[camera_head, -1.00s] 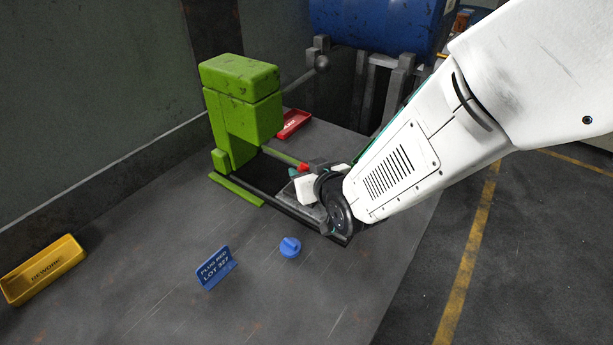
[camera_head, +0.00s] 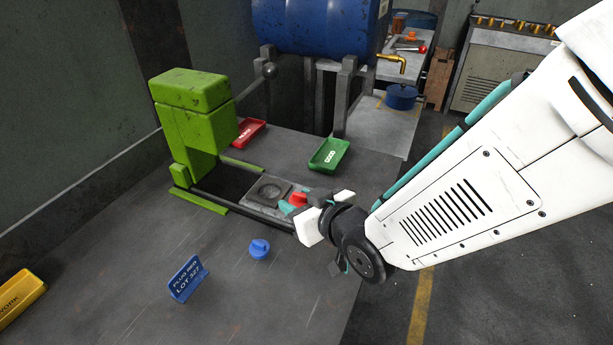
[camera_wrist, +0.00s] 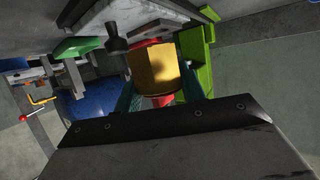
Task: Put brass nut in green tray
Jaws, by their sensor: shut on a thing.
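My gripper (camera_head: 297,206) is shut on the brass nut (camera_wrist: 153,66), which sits between the teal fingertips in the wrist view. In the head view my gripper is at the front right corner of the press bed, and the nut cannot be made out there. The green tray (camera_head: 316,166), marked GOOD, lies on the table behind and to the right of my gripper, apart from it. The green tray also shows at the upper left of the wrist view (camera_wrist: 78,49). Its inside is partly visible and looks empty.
A blue plug (camera_head: 259,249), a blue sign (camera_head: 188,279) and a yellow tray (camera_head: 20,298) are in front. A blue drum (camera_head: 315,25) stands behind.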

